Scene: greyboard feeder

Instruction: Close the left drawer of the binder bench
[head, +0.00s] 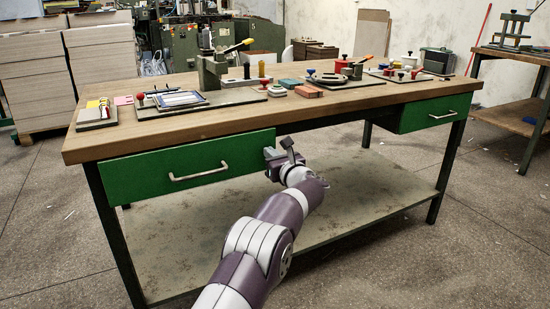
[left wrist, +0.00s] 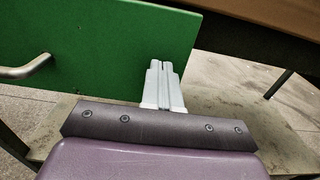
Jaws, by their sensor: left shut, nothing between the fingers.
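The left drawer (head: 150,172) of the binder bench (head: 300,107) has a green front with a pale bar handle (head: 198,172). Its front sits close under the tabletop's front edge; I cannot tell exactly how far out it stands. My left gripper (head: 270,155) is at the right end of this front, clear of the handle. In the left wrist view its pale fingers (left wrist: 163,68) are together and empty, overlapping the green front (left wrist: 110,50) near its right edge. Whether they touch it is unclear. The handle (left wrist: 28,68) shows at the left there. My right gripper is not in view.
A right drawer (head: 435,113) with a green front is at the bench's far right. Tools, trays and small blocks crowd the tabletop. A lower shelf (head: 190,245) lies under the bench, below my left arm. The floor in front is clear.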

